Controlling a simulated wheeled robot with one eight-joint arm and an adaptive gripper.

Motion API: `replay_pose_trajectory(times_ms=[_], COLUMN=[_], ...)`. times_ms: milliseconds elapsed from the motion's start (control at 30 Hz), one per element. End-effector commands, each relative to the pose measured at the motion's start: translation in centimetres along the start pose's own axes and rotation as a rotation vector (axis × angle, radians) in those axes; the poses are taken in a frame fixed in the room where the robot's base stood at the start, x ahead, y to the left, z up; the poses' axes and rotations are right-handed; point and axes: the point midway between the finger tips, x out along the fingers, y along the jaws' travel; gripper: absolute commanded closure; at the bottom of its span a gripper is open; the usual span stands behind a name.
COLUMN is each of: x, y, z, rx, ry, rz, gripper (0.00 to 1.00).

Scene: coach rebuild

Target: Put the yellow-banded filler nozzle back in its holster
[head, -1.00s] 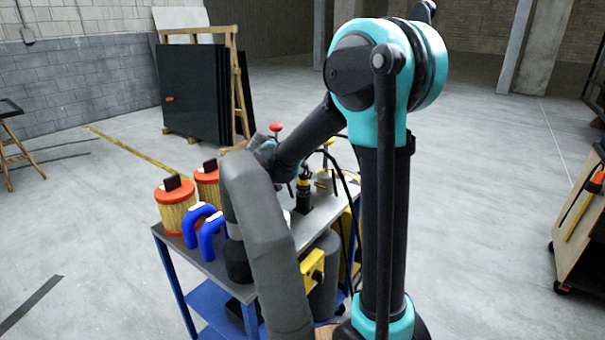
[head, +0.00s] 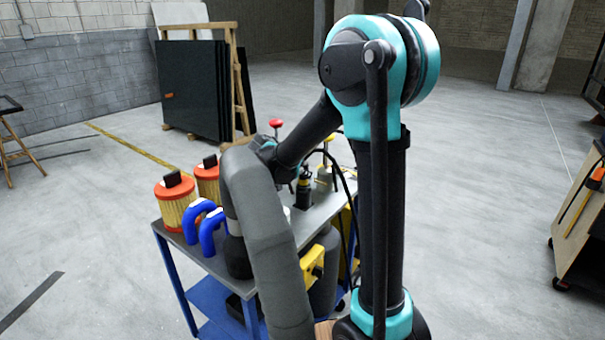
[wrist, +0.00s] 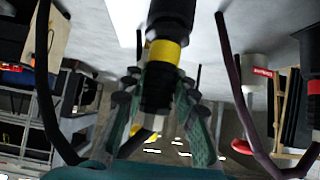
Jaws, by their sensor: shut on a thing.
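The yellow-banded filler nozzle (wrist: 165,52) is black and shows at the top middle of the wrist view. My gripper (wrist: 155,92) has its green fingers closed on the nozzle's black body, on the near side of the yellow band. In the head view a dark upright nozzle shape with yellow on it (head: 304,184) shows at the cart top, just right of my forearm. The fingers are hard to make out there. A dark base lies under that shape; I cannot tell whether the nozzle is seated in a holster.
The blue-framed cart (head: 185,298) has a grey top with orange-lidded filters (head: 174,214) and blue hoses (head: 212,236) on its left. A red knob (head: 276,123) and a yellow-topped grey part (head: 325,172) stand near the nozzle. Dark cables hang beside it. A wooden cabinet (head: 575,235) stands right.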

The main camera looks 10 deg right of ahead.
Motion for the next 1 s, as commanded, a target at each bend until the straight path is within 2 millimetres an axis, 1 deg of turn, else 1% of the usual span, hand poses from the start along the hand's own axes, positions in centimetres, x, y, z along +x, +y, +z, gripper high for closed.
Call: replay_pose_trajectory(times_ms=[267,700,733,900,1000], x=[0.1,0.71,0.68,0.68,0.67], y=[-0.01,-0.04,-0.03,-0.02,-0.02], z=[0.11,0.86,0.84,0.84,0.84], rx=[0.0,0.0,0.0,0.0,0.0], ry=[0.0,0.0,0.0,0.0,0.0], rz=[0.0,0.0,0.0,0.0,0.0], gripper=[1.0,1.0,0.69,0.48,0.48])
